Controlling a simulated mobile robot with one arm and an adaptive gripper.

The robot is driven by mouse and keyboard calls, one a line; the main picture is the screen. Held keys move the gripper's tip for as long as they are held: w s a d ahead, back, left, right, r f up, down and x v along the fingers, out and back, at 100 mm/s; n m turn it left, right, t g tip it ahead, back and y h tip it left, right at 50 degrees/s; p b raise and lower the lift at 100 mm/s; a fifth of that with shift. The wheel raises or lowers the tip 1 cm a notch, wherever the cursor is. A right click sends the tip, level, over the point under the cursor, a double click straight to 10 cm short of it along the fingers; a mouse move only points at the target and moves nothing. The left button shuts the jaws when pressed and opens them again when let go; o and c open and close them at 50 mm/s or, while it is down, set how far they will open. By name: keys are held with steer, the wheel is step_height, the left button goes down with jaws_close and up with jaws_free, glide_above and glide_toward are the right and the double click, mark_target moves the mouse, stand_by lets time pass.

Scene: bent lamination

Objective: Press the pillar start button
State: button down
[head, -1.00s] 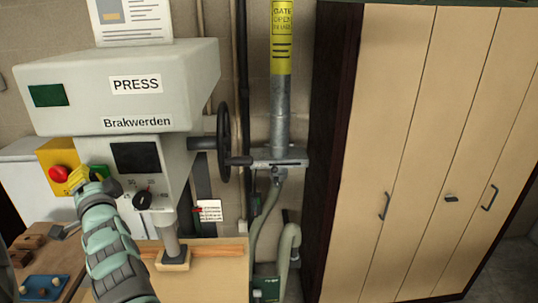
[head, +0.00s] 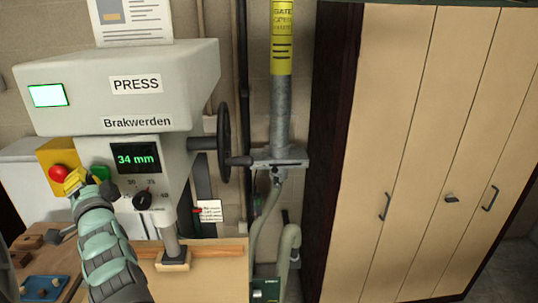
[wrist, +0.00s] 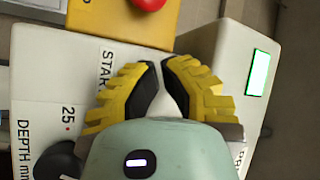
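The press (head: 115,75) stands at the left against the wall, a pale machine labelled PRESS and Brakwerden. The green button does not show there. I cannot tell whether the fingers touch the button.
The depth display (head: 136,158) is lit and reads 34 mm. A green-white panel (head: 48,95) is lit on the press head. A black handwheel (head: 223,143) and a grey pipe (head: 281,110) stand to the right. Tall beige cabinets (head: 430,150) fill the right side.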

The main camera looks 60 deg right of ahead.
steer(key=shift+s+a, duration=0.1)
steer(key=shift+s, duration=0.1)
steer(key=shift+s+a+r, duration=0.1)
steer(key=shift+s+a, duration=0.65)
steer(key=shift+a, duration=0.2)
steer(key=shift+s+a, duration=0.75)
steer(key=shift+a, duration=0.2)
